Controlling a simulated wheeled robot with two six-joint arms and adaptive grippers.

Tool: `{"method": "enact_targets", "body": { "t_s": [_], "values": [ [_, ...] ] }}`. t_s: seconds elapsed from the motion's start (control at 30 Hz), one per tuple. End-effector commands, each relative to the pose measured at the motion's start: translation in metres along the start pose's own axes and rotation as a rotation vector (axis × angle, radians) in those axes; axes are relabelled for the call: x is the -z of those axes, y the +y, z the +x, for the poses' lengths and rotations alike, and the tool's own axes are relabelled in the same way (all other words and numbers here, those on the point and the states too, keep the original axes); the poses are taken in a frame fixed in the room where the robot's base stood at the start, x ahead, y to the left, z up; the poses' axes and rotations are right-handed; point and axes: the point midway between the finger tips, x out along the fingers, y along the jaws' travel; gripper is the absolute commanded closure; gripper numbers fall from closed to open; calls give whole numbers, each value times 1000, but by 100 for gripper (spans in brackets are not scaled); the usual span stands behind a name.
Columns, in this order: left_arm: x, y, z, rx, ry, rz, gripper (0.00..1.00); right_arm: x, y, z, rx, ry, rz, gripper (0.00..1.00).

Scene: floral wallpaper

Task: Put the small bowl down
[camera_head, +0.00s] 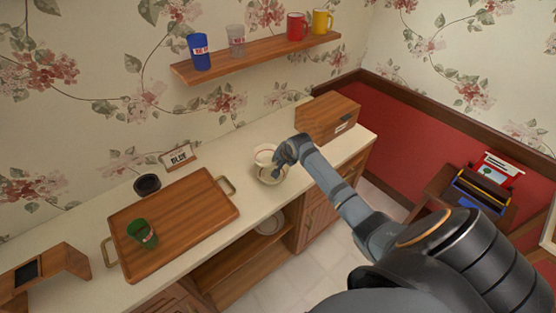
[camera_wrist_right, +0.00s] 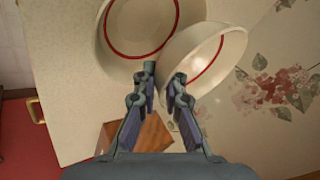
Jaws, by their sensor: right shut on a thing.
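My right gripper (camera_head: 279,167) is shut on the rim of the small bowl (camera_head: 264,153), a cream bowl. In the right wrist view, the small bowl (camera_wrist_right: 206,62) is tilted, its near rim between the fingertips (camera_wrist_right: 164,70). A second cream bowl (camera_head: 272,179) with a red inner ring is on the counter, just in front of the small bowl. It also shows in the right wrist view (camera_wrist_right: 138,25), overlapped by the small bowl. Whether the two touch, and whether the small bowl touches the counter, I cannot tell. My left gripper is not in view.
The pale counter (camera_head: 290,205) has a wooden box (camera_head: 322,119) at right and a wooden tray (camera_head: 190,207) with a green cup (camera_head: 141,232) at left. A dark bowl (camera_head: 147,184) and a sign (camera_head: 178,157) stand behind. A shelf (camera_head: 265,56) with cups hangs above.

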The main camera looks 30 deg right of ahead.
Motion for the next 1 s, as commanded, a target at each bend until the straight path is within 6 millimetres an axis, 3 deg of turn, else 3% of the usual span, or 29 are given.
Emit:
{"method": "enact_targets", "body": {
  "t_s": [0.47,0.5,0.67,1.0],
  "values": [
    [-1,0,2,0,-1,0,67,-4,5,10,1,0,0,100],
    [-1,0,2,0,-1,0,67,-4,6,10,0,0,0,89],
    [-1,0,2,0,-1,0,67,-4,6,10,0,0,0,68],
    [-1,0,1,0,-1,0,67,-2,4,6,1,1,0,68]
  ]
}}
